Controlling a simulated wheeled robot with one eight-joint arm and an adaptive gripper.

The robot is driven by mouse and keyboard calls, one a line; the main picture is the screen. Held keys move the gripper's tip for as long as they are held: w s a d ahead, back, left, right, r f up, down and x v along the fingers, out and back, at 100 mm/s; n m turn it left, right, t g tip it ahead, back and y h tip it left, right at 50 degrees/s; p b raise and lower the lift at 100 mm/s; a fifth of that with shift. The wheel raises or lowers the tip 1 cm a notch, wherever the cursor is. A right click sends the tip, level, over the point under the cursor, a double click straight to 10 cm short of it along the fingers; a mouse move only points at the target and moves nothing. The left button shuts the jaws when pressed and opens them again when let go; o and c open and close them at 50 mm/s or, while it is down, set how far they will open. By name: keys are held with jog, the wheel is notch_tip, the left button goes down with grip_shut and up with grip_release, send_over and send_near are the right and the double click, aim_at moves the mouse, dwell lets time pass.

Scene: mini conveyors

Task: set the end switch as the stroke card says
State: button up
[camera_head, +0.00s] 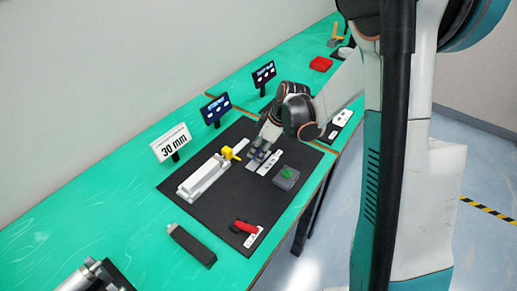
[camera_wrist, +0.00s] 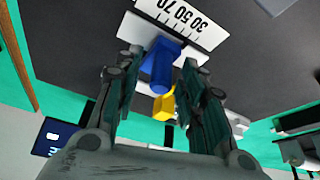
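The stroke card (camera_head: 172,144) stands at the back of the black mat and reads 30 mm. My gripper (camera_head: 260,148) is low over a white scale plate (camera_head: 270,162). In the wrist view the scale plate (camera_wrist: 205,28) shows marks 30, 50 and 70. A blue block (camera_wrist: 162,66), which looks like the end switch, stands beside the scale, between my open fingers (camera_wrist: 164,72). Gaps show on both sides of it. Its exact mark is hard to tell. A yellow piece (camera_wrist: 163,106) shows beyond it; a yellow piece (camera_head: 229,153) also tops the white slide unit (camera_head: 203,177).
A grey box with a green button (camera_head: 287,174) stands right of the scale. A red lever (camera_head: 244,227) lies at the mat's front. A dark block (camera_head: 192,245) is on the green bench. Two dark display signs (camera_head: 216,108) (camera_head: 264,74) stand behind.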

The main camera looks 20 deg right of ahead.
jog(key=v, duration=1.1)
jog(key=shift+r, duration=0.3)
jog(key=shift+s, duration=0.1)
jog(key=s+r+m+h+p, duration=0.2)
jog(key=s+r+h+p, duration=0.1)
jog(key=s+r, duration=0.7)
jog(key=s+a+f+m+t+b, duration=0.1)
jog(key=s+a+m+t+b, duration=0.2)
jog(key=s+m, duration=0.5)
jog(key=s+a+t, duration=0.1)
jog(key=s, duration=0.1)
jog(key=shift+s+f+m+h, duration=0.25)
jog(key=shift+s+m+h, duration=0.1)
jog(key=shift+m+h, duration=0.05)
jog(key=shift+a, duration=0.1)
jog(key=shift+c, duration=0.2)
dwell(1.5)
